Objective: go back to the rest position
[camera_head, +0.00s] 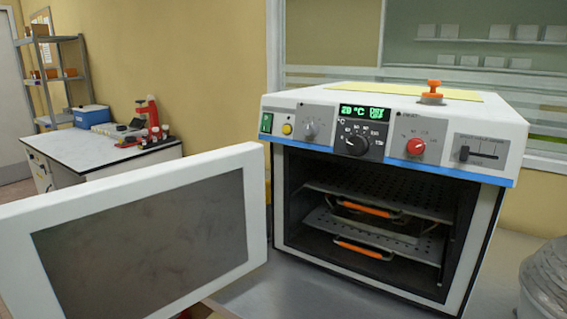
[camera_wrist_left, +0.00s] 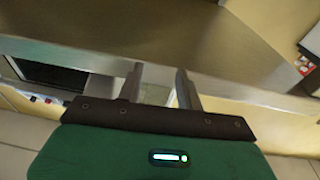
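The task names no object. My left gripper (camera_wrist_left: 160,76) shows in the left wrist view, with its two grey fingers apart and nothing between them. It is near the edge of a grey bench surface (camera_wrist_left: 200,38); I cannot tell whether it touches it. Neither gripper can be made out in the head view. The oven (camera_head: 400,140) stands on the bench with its door (camera_head: 150,235) wide open toward the left. Inside are perforated racks (camera_head: 390,200) and orange handles (camera_head: 365,248).
A grey ribbed object (camera_head: 545,280) is at the lower right edge. A white side table (camera_head: 90,152) at the back left holds a red microscope (camera_head: 150,120) and a blue box (camera_head: 92,116). A shelf (camera_head: 50,70) stands behind it. The open door fills the lower left.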

